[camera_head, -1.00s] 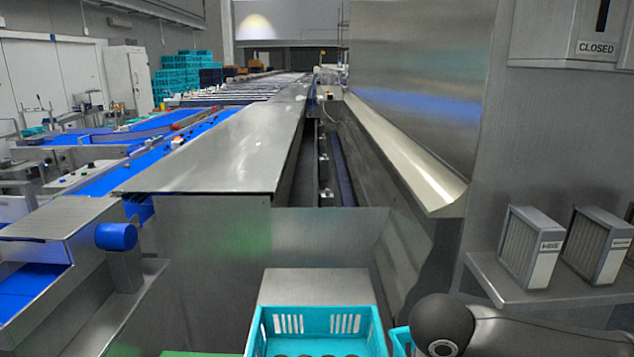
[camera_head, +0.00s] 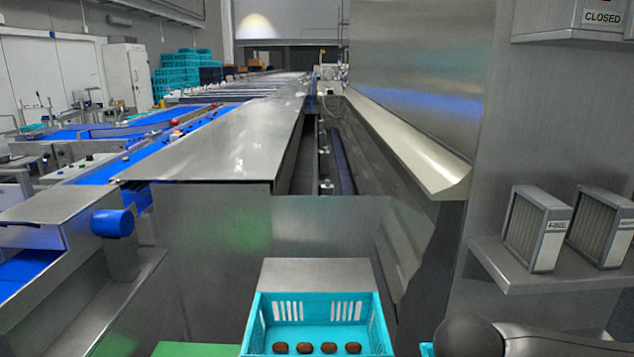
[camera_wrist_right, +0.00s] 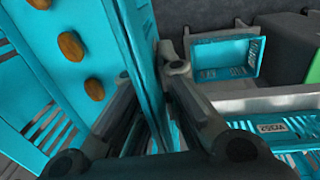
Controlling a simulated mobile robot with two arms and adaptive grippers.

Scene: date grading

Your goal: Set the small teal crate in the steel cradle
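A teal crate (camera_head: 374,325) with several brown dates stands at the bottom middle of the head view. In the right wrist view, a crate with dates fills the left side. My right gripper (camera_wrist_right: 168,85) is closed around an upright teal crate wall (camera_wrist_right: 146,50) beside it; most of the held crate is hidden. A bit of teal (camera_head: 427,349) shows beside my right arm in the head view. Another, empty-looking teal crate (camera_wrist_right: 224,76) lies at the upper right of the wrist view. I cannot pick out the steel cradle for certain. My left gripper is out of view.
A steel strip (camera_wrist_right: 255,104) and a slotted, labelled teal crate (camera_wrist_right: 285,130) lie at the wrist view's right. A green surface (camera_head: 195,349) is left of the date crate. A steel plate (camera_head: 316,272) is behind it. A wall shelf (camera_head: 565,277) holds filters.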

